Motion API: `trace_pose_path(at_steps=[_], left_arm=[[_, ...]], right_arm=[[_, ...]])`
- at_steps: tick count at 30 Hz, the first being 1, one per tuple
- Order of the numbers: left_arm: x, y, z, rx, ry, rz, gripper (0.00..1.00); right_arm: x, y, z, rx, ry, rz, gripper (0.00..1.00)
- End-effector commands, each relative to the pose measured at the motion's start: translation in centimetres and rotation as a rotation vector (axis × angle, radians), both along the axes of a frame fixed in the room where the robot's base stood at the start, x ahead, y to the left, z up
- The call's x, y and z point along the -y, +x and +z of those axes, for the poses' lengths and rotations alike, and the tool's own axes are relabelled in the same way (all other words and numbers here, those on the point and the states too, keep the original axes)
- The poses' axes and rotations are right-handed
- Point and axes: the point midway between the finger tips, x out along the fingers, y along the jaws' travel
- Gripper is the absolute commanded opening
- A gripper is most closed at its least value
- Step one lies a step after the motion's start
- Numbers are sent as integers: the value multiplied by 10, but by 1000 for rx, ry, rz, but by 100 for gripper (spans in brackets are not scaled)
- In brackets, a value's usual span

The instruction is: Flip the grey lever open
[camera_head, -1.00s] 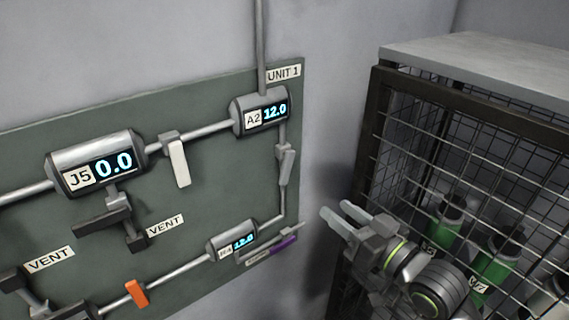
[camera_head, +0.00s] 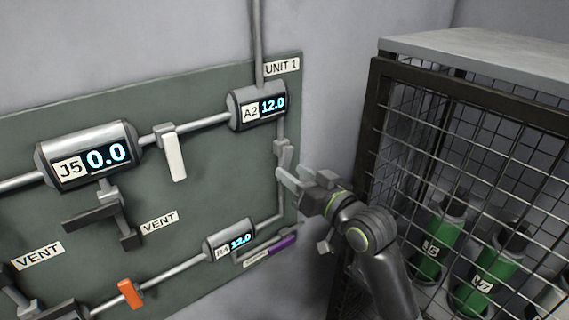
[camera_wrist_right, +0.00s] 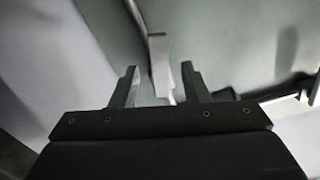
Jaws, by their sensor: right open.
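The grey lever (camera_head: 285,156) sits on the vertical pipe at the panel's right side, between display A2 (camera_head: 258,106) and display R4 (camera_head: 230,240). Its handle hangs down along the pipe. My right gripper (camera_head: 290,177) is open at the lever's lower part, and its fingers partly cover it in the head view. In the right wrist view the lever's handle (camera_wrist_right: 160,68) reaches down between the two open fingertips, with gaps on both sides; I cannot tell if anything touches. My left gripper is not in view.
The green panel (camera_head: 200,130) also carries a white lever (camera_head: 175,157), an orange lever (camera_head: 131,294), a purple handle (camera_head: 282,244), dark vent levers and display J5 (camera_head: 88,157). A wire mesh cage (camera_head: 385,75) with green cylinders (camera_head: 428,240) stands close right of my arm.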

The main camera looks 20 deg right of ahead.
Motion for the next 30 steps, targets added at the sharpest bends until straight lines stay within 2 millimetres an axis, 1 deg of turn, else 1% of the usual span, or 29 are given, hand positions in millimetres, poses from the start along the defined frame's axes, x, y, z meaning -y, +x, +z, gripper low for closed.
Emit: trace_pose_path(at_steps=[1, 3, 9, 14, 20, 21, 30], left_arm=[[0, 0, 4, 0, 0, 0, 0], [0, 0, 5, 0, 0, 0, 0], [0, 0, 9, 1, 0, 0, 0], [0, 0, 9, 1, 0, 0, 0], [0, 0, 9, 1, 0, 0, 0], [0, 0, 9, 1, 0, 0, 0], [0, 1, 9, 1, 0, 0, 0]], right_arm=[[-4, 8, 2, 0, 2, 1, 42], [-7, 18, 2, 0, 2, 1, 42], [-13, 35, 1, 1, 0, 1, 42], [-15, 39, 0, 0, -1, 0, 42], [-14, 39, 0, 0, -1, 0, 42], [-14, 39, 0, 0, -1, 0, 40], [-14, 39, 0, 0, -1, 0, 1]])
